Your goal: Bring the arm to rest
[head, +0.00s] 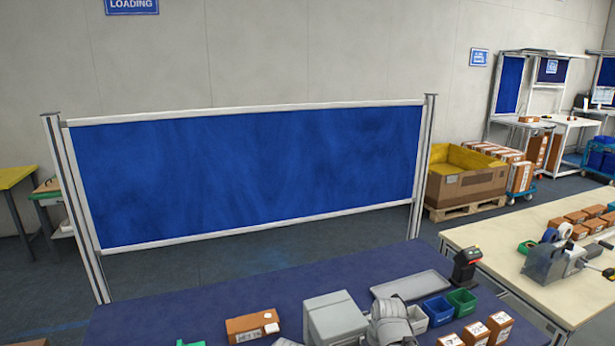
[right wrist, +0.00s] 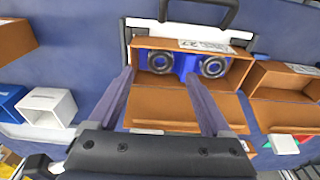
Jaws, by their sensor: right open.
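My right gripper (right wrist: 160,78) is open in the right wrist view, with its two fingers apart. Between and beyond the fingers is an open brown carton (right wrist: 190,105) holding a blue piece (right wrist: 182,64) with two dark rings. I cannot tell whether the fingers touch the carton. In the head view a rounded grey part (head: 390,322), likely of my arm, shows at the bottom edge; neither gripper shows there.
The blue-topped table (head: 255,292) carries a brown box (head: 252,326), a grey tray (head: 411,285), a scanner (head: 466,265), a blue bin (head: 438,311) and a green bin (head: 461,301). A blue partition (head: 250,175) stands behind.

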